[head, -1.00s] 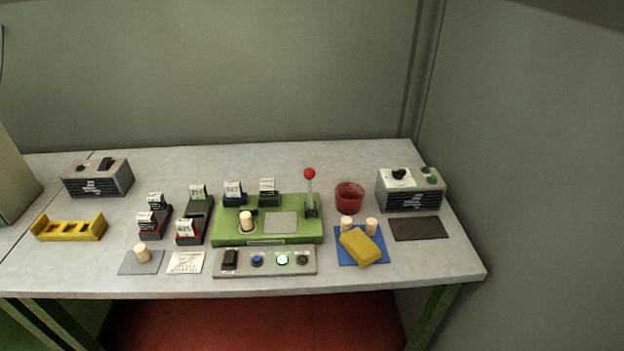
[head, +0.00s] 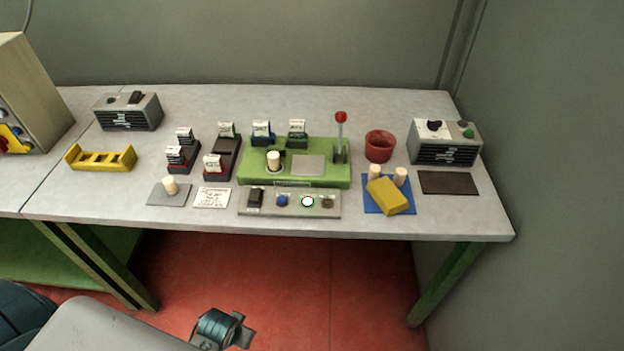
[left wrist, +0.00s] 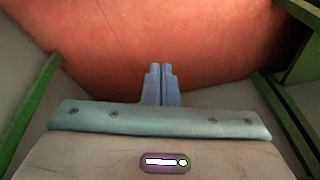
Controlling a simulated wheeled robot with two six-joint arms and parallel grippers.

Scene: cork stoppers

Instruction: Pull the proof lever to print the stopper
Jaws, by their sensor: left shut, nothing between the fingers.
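The proof lever (head: 341,135) has a grey shaft with a red ball on top. It stands upright at the right end of the green press (head: 320,180). A cork stopper (head: 273,161) stands upright in a round holder on the press, left of a grey plate (head: 308,165). My left gripper is low in front of the table, at the bottom of the head view, far from the lever. In the left wrist view its fingers (left wrist: 158,84) are together and empty, over the red floor. My right gripper is not in view.
A control strip (head: 318,211) with a lit green button lies before the press. A red cup (head: 380,146) and a yellow sponge (head: 390,197) by two corks are to the right. Stamp holders (head: 222,160) stand left. The table's front edge lies between my gripper and the press.

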